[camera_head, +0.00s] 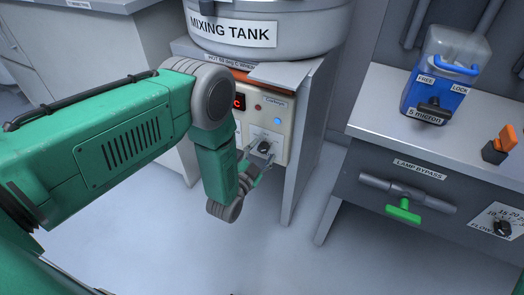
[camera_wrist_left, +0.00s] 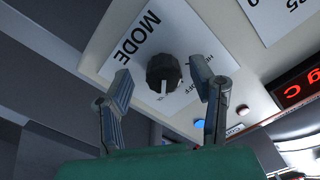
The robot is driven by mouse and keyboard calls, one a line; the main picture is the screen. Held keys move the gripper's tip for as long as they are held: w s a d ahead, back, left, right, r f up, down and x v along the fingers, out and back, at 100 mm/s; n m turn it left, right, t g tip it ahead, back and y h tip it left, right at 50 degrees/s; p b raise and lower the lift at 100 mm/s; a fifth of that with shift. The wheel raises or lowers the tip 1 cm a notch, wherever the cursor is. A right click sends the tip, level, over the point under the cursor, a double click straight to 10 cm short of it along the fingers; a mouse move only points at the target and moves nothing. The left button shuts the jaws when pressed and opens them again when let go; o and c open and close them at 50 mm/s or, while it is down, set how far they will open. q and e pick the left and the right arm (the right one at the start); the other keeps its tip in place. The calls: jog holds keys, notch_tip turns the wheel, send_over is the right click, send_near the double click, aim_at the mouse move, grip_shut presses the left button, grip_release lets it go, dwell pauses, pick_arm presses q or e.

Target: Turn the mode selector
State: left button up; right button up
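The mode selector (camera_wrist_left: 163,72) is a black round knob with a pale pointer line on a white plate marked MODE. It sits between and a little beyond the fingers of my left gripper (camera_wrist_left: 164,88) in the left wrist view, and the fingers appear apart from it. In the head view the knob (camera_head: 264,147) shows on the panel under the mixing tank. My left gripper (camera_head: 256,170) is open in front of it. My right gripper is not in view.
The control panel (camera_head: 283,146) carries a red display (camera_head: 239,101), a red light and a blue button (camera_head: 276,121). The mixing tank (camera_head: 265,30) stands above. A grey bench (camera_head: 370,121) at right holds a blue filter housing (camera_head: 432,98) and an orange-black switch. Open floor lies between.

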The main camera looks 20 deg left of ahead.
pick_arm(q)
jog(key=shift+r, duration=0.1)
jog(key=s+a, duration=0.1)
jog(key=s, duration=1)
jog(key=shift+s, duration=0.4)
